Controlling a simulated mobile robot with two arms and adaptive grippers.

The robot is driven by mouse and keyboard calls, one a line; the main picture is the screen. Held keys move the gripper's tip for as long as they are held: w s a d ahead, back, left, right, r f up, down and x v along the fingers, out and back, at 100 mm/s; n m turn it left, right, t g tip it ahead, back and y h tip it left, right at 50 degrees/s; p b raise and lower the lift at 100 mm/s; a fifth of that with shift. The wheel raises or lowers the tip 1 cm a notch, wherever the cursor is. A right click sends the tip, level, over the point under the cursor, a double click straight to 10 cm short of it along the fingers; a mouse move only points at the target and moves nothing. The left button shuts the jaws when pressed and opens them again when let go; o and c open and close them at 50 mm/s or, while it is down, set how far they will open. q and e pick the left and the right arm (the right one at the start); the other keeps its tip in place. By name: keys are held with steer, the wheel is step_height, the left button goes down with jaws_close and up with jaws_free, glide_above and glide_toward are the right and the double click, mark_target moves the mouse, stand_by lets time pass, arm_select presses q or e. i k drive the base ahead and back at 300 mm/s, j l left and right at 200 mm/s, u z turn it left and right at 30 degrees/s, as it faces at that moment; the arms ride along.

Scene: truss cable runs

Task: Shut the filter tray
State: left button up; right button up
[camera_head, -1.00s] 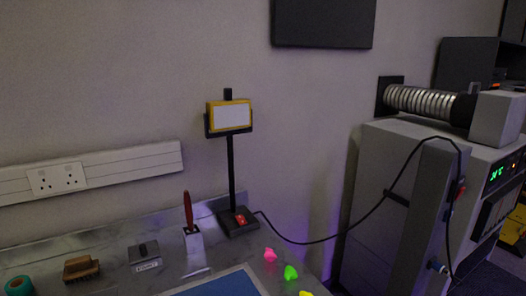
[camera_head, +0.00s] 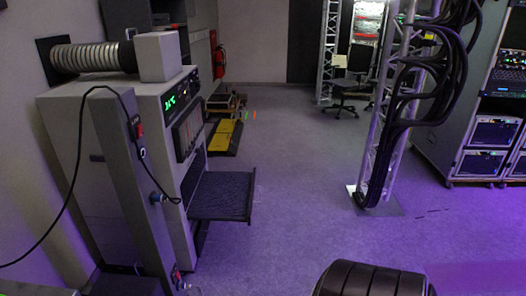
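A dark, flat filter tray (camera_head: 222,194) sticks out to the right from the lower front of a grey box-shaped machine (camera_head: 85,150). The tray is pulled open, and its outer edge hangs over the floor with a lip at the right end.
A grey post (camera_head: 130,190) with a black cable stands before the machine. A yellow and black ramp (camera_head: 225,137) lies beyond the tray. A truss (camera_head: 395,110) with hanging black cables stands right of centre. Floor (camera_head: 300,200) between tray and truss is clear.

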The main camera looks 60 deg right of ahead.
mark_target(228, 196)
steer(key=k+l+z, duration=0.15)
steer(key=l+z, duration=0.15)
steer(key=k+l+z, duration=0.1)
steer(key=l+z, duration=0.5)
steer(key=z, duration=0.65)
steer(key=i+l, duration=0.2)
steer(key=i, duration=0.15)
steer(key=i+l, duration=0.2)
steer(key=i, duration=0.15)
steer(key=i+u, duration=0.05)
